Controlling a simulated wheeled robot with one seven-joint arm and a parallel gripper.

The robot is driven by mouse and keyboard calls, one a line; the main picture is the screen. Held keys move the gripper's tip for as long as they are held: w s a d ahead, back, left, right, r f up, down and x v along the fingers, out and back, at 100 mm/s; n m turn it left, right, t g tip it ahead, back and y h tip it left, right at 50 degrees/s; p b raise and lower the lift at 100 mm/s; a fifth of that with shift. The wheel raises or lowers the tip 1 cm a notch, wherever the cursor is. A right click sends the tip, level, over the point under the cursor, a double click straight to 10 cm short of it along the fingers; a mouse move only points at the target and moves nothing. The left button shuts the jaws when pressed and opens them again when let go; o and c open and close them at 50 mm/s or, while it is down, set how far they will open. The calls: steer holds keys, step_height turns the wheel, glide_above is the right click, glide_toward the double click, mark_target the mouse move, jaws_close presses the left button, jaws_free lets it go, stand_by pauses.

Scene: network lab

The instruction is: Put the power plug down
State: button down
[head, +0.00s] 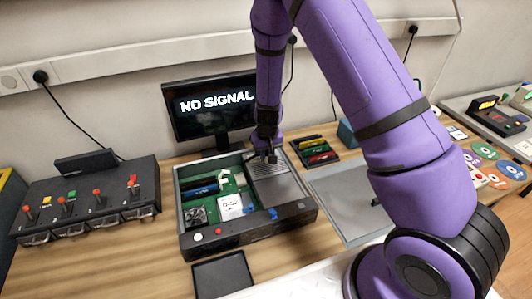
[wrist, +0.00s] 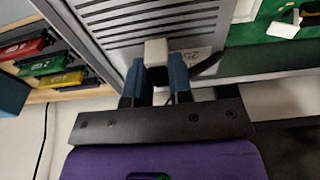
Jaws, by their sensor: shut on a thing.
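My gripper (head: 269,157) is above the grey vented power supply unit, at the back right of the open computer case (head: 248,229). In the wrist view my gripper (wrist: 157,66) is shut on a small pale block, which I take to be the power plug (wrist: 156,49). The plug shows between the blue fingertips, in front of the slotted metal cover (wrist: 120,22). I cannot tell whether it touches the cover. In the head view the plug is too small to make out.
A monitor (head: 217,103) reading "NO SIGNAL" stands behind the case. A switch panel (head: 88,202) is at left. A rack of coloured modules (head: 316,152) and a grey mat (head: 340,203) lie at right. A dark empty tray (head: 223,275) lies in front.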

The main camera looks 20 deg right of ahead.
steer(key=shift+f, duration=0.55)
steer(key=c, duration=1)
jaws_free()
steer(key=s+d+r+y, duration=0.1)
steer(key=s+r, duration=0.2)
steer(key=r, duration=0.9)
steer(key=s+r, duration=0.3)
steer(key=r, duration=1)
steer(key=s+d+r+t, duration=0.1)
steer(key=s+d+r, duration=0.1)
steer(key=s+r, duration=0.4)
steer(key=s+d+r+t, duration=0.1)
steer(key=s+r, duration=0.5)
steer(key=s, duration=0.6)
steer(key=s+d+r+t+h, duration=0.1)
steer(key=s+d+r, duration=0.1)
steer(key=s+r, duration=0.4)
steer(key=shift+s+d+r+t, duration=0.1)
steer(key=shift+s+d+t, duration=0.1)
steer(key=shift+s, duration=0.6)
steer(key=shift+s+d+t, duration=0.2)
steer(key=shift+s, duration=0.55)
